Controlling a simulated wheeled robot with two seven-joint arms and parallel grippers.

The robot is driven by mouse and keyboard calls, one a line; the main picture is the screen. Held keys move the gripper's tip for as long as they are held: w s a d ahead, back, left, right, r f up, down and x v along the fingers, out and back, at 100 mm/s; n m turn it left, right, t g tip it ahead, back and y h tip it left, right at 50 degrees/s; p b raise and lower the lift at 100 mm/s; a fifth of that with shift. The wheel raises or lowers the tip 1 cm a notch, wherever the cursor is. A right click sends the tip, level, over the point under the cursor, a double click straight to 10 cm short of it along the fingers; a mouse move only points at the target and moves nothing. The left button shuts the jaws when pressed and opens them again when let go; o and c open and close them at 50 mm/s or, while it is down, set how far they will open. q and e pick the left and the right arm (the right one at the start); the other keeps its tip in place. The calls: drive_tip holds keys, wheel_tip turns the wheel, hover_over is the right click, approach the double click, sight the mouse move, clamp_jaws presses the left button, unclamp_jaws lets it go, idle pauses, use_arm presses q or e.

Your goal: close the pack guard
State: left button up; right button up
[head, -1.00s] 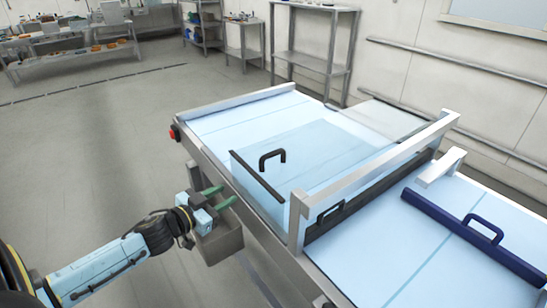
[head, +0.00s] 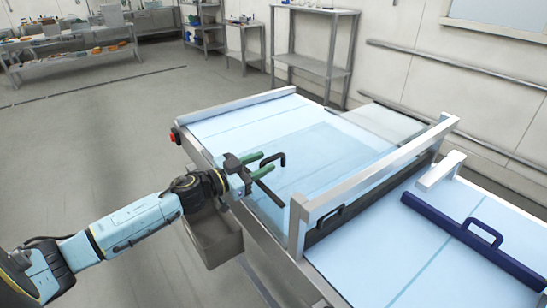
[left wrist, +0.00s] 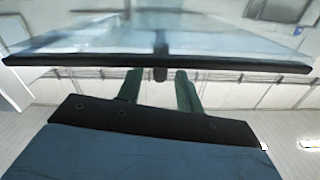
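A clear panel (head: 310,157) with a dark front bar (head: 272,197) and a black handle (head: 277,160) lies over the left part of the pale blue table; I take it as the pack guard. The bar (left wrist: 80,58) also crosses the left wrist view, with a small dark piece, likely the handle (left wrist: 160,74), at its middle. My left gripper (head: 268,163) has its green fingers apart at the black handle. In the left wrist view the fingers (left wrist: 159,88) stand either side of the dark piece; contact cannot be told. My right gripper is not in view.
A grey metal frame (head: 375,170) crosses the table, with a second black handle (head: 330,217) below it. A dark blue bar with a handle (head: 470,240) lies at the right. A grey box (head: 213,238) hangs at the table's left side, under my left arm. Shelves stand behind.

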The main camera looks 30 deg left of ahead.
use_arm(q)
drive_tip(key=shift+x, duration=2.3)
clamp_jaws()
